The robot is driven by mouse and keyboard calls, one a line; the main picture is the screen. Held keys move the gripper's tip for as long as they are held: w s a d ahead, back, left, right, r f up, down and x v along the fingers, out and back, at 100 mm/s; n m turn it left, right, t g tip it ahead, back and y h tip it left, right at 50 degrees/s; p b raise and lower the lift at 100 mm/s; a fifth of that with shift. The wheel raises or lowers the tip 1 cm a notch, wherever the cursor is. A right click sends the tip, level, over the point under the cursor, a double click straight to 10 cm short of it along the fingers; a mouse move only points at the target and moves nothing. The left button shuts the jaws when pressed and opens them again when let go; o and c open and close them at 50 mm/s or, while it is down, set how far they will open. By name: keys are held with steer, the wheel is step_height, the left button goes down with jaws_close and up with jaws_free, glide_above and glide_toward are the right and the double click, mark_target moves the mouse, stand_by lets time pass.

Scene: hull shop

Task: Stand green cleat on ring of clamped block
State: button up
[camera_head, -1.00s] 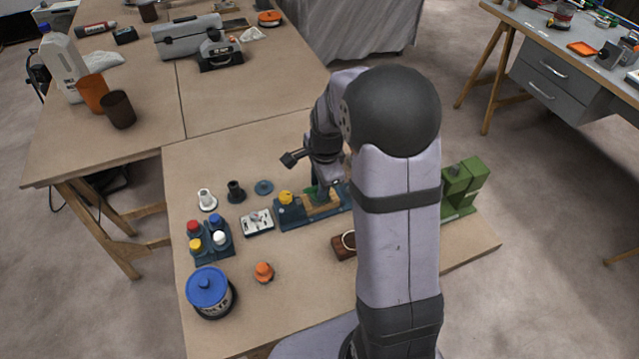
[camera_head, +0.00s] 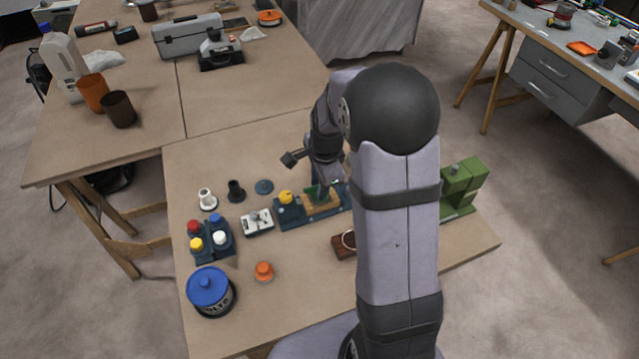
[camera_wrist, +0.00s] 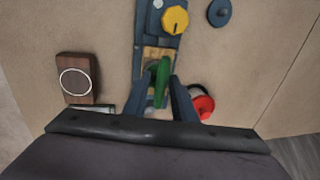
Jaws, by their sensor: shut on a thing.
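My gripper (camera_wrist: 163,97) is shut on the green cleat (camera_wrist: 160,72), which shows between the two fingers in the wrist view. The cleat is over or at the clamped block (camera_wrist: 150,53), a light wooden block held in a blue vise with a yellow knob (camera_wrist: 175,20). In the head view the cleat (camera_head: 311,191) is a small green patch beside my wrist, above the wooden block (camera_head: 322,207). The block's ring is hidden by the cleat and gripper. I cannot tell whether the cleat touches the block.
A dark brown block with a pale ring (camera_wrist: 76,82) lies loose beside the vise. A red-topped item (camera_wrist: 202,106) is partly behind a finger. A small panel (camera_head: 257,222), an orange knob (camera_head: 264,271) and a blue-lidded tin (camera_head: 209,291) stand left. The table's front middle is clear.

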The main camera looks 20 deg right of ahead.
steer(key=shift+f+b, duration=0.4)
steer(key=shift+f, duration=0.2)
steer(key=o, duration=0.8)
steer(key=shift+r, duration=0.1)
step_height(320, 180, up, 11)
steer(key=s+p, duration=0.2)
steer(key=p, duration=0.8)
stand_by(0.6)
